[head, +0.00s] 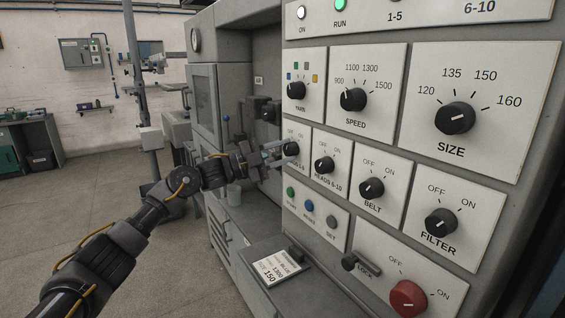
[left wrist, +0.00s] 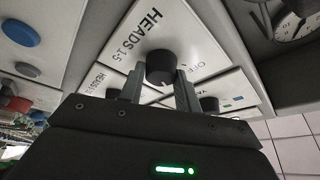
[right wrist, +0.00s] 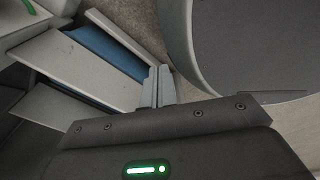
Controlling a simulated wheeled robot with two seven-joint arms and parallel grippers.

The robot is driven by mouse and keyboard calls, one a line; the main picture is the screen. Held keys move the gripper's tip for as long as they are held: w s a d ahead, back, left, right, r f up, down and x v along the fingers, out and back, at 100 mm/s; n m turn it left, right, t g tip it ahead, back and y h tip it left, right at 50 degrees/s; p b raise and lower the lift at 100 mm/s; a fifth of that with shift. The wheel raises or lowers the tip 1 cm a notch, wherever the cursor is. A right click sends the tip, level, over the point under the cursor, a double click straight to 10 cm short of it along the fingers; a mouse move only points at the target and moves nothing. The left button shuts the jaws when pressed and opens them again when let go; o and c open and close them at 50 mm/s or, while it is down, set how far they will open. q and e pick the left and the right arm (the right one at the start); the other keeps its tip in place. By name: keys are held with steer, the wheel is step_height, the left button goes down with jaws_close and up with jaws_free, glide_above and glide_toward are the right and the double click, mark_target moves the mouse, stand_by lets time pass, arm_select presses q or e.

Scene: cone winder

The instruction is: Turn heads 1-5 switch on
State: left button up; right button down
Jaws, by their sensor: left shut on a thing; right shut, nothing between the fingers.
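The heads 1-5 switch (head: 291,149) is a black round knob on a pale plate, at the left of the panel's lower knob row. In the left wrist view the knob (left wrist: 160,66) sits between the two fingers, with the HEADS 1-5 label beside it and part of its OFF marking showing. My left gripper (head: 276,153) is shut on this knob. It also shows in the left wrist view (left wrist: 160,88). The ON marking is hidden in the wrist view. My right gripper (right wrist: 157,88) is shut and empty, away from the panel, and shows only in the right wrist view.
The heads 6-10 knob (head: 324,164) is close on the right of the switch. The yarn knob (head: 296,90) is above it, and green and blue buttons (head: 309,206) are below. A setting card (head: 281,266) lies on the ledge. A lit RUN lamp (head: 340,5) is at the top.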

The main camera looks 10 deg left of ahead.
arm_select(q)
steer(key=shift+m+g+b, duration=0.4)
steer(key=shift+m+g, duration=0.1)
steer(key=shift+m, duration=0.5)
arm_select(e)
steer(key=shift+f, duration=0.6)
arm_select(q)
steer(key=o, duration=1)
steer(key=shift+a, duration=0.1)
arm_select(e)
steer(key=shift+f, duration=0.1)
arm_select(q)
steer(key=shift+b+v, duration=1.7)
steer(key=shift+v, duration=3.65)
arm_select(e)
steer(key=shift+w+d+f, duration=0.2)
steer(key=shift+d+f, duration=0.2)
steer(key=shift+f, duration=0.35)
steer(key=shift+w+d+f, duration=0.2)
steer(key=shift+d+f, duration=0.15)
steer(key=shift+f, duration=0.4)
arm_select(q)
steer(key=shift+r, duration=0.1)
